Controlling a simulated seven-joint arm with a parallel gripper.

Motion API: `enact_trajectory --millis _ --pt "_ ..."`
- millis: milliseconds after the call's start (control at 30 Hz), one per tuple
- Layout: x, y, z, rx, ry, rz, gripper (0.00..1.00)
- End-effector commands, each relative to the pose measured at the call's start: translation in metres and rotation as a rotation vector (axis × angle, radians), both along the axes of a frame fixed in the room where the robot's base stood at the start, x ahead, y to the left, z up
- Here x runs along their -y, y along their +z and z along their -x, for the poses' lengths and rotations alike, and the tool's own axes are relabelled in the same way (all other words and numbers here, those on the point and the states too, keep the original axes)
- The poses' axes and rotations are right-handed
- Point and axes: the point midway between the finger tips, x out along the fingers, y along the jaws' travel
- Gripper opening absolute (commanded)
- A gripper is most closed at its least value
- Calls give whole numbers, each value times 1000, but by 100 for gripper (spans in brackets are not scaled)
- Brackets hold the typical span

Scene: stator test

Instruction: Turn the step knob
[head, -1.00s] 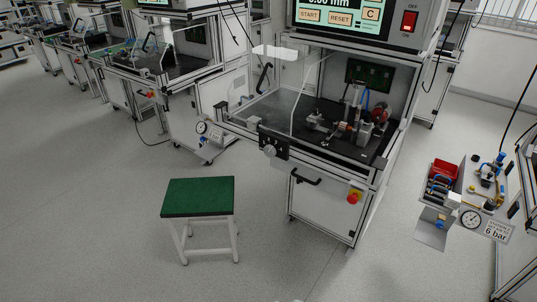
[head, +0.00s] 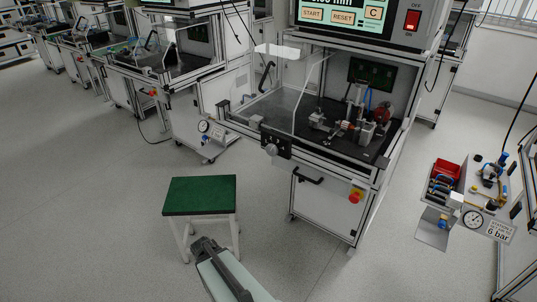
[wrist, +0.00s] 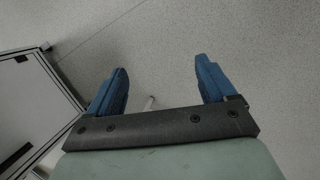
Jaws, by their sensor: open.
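A round grey knob (head: 271,149), which I take as the step knob, sits on a small black plate (head: 284,146) at the front edge of the test station in the middle of the head view. Its markings are too small to read. My gripper (wrist: 160,70) shows in the wrist view with two blue fingers spread apart and nothing between them but floor. In the head view, my pale green and dark arm end shows at the bottom, below and left of the knob and well apart from it. The knob is not in the wrist view.
A stool with a green seat (head: 200,194) stands just behind my arm. The station's front has a black handle (head: 307,178) and a red-yellow emergency button (head: 356,194). A pressure gauge panel (head: 474,219) is at right. A cabinet (wrist: 35,95) edges the wrist view's left side.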

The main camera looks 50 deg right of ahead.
Motion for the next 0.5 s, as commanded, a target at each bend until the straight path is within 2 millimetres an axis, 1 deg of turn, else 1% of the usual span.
enact_trajectory --millis 33,167,200,267,300,367,400,500 --pt "21 12 -8 13 4 49 84" --pt "77 46 -20 29 21 203 84" --pt "95 58 -23 32 21 260 84" --pt "122 79 -28 37 20 356 84" --pt "141 94 -30 42 17 425 84" --pt "164 116 -34 48 13 526 84" --pt "179 130 -37 52 9 593 84" --pt "208 166 -43 71 2 759 84"
